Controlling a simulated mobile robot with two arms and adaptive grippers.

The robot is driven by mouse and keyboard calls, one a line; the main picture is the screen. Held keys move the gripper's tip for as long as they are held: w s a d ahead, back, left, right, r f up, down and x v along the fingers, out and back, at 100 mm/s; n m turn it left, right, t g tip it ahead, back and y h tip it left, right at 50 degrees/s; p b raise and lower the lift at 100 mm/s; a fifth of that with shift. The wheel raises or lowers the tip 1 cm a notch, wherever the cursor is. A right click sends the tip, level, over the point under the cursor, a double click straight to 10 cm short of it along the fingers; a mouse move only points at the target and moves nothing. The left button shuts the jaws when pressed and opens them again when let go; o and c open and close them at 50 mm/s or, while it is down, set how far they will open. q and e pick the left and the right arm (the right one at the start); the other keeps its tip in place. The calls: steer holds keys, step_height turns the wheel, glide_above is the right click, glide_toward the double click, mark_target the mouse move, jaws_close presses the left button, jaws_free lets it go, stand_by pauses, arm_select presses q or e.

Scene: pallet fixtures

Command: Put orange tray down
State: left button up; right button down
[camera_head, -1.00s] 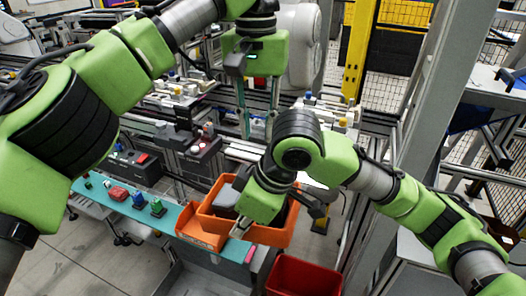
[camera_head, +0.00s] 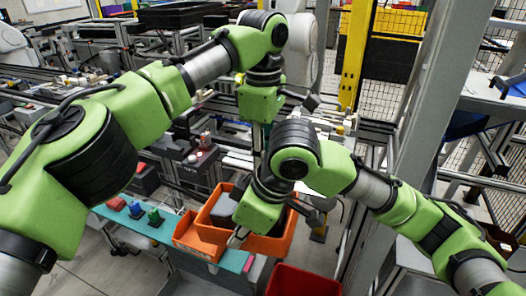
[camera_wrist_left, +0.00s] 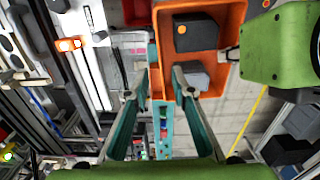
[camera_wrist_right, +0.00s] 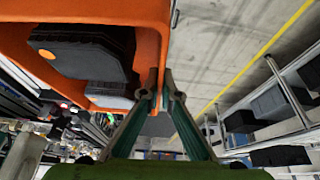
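The orange tray (camera_head: 272,245) is an open bin with a lower front lip, at the teal shelf's right end. Dark and grey blocks (camera_head: 224,208) lie in it; they also show in the left wrist view (camera_wrist_left: 194,34). My right gripper (camera_head: 237,238) is at the near side of the tray; in the right wrist view its fingers (camera_wrist_right: 160,93) close on the orange wall. My left gripper (camera_head: 258,150) hangs above and behind the tray. In the left wrist view its teal fingers (camera_wrist_left: 160,88) are apart with nothing gripped. Whether the tray rests fully on the shelf is hidden.
The teal shelf (camera_head: 233,259) carries a blue part (camera_head: 135,209), a green part (camera_head: 155,217) and a red part (camera_head: 116,204) left of the tray. A red bin (camera_head: 303,281) stands below right. A grey post (camera_head: 430,120) rises at the right. Conveyor fixtures fill the back.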

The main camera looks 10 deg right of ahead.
arm_select(q)
step_height(320, 180, down, 11)
steer(key=shift+r, duration=0.2)
stand_by(0.3)
jaws_close()
arm_select(e)
steer(key=c, duration=2.2)
jaws_free()
